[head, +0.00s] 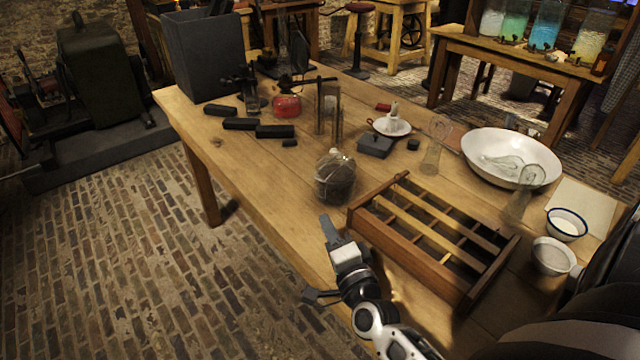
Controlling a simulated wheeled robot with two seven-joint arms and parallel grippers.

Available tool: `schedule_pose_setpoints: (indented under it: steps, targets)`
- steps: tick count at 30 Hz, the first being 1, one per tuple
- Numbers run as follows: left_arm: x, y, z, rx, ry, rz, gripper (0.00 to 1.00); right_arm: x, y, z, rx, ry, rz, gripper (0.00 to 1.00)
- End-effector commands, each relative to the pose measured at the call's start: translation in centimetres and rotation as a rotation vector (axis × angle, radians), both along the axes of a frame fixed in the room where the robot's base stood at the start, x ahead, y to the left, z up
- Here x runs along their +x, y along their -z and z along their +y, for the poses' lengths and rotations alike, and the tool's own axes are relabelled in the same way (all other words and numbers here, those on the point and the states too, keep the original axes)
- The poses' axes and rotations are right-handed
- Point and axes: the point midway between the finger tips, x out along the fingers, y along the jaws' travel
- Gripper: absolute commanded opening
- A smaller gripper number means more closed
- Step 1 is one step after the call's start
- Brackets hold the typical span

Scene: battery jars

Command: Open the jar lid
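A round glass jar (335,180) with dark contents stands near the front edge of the wooden table, left of the divided wooden tray. A pale, clear part shows at its top; I cannot make out the lid's edge there. My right gripper (324,263) is below the jar in the picture, by the table's front edge. Its two fingers are spread wide with nothing between them, and it is apart from the jar. My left gripper is not in view.
The divided wooden tray (467,287) lies right of the jar. Behind are dark bars (240,124), a red burner (287,106), a small dark box (375,146) and a glass vessel (434,150). A white bowl (540,152) stands farther right. The table left of the jar is clear.

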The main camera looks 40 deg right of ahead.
Motion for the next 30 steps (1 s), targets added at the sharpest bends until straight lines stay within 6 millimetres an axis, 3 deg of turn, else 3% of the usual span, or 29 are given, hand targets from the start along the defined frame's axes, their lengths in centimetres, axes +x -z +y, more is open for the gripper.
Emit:
schedule_pose_setpoints:
  steps: [3, 8, 21, 30]
  targets:
    - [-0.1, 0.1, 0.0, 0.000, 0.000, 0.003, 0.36, -0.2, 0.0, -1.5, 0.049, 0.065, -0.047, 0.14]
    - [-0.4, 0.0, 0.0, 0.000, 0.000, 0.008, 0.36, 0.9, -0.3, -2.2, 0.061, 0.083, -0.065, 0.14]
    - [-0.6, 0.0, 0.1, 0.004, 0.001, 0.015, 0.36, 8.7, -1.3, -4.7, 0.057, 0.081, -0.064, 0.14]
    - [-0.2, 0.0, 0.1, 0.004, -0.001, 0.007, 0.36, 11.0, -1.5, -5.4, 0.057, 0.079, -0.060, 0.14]
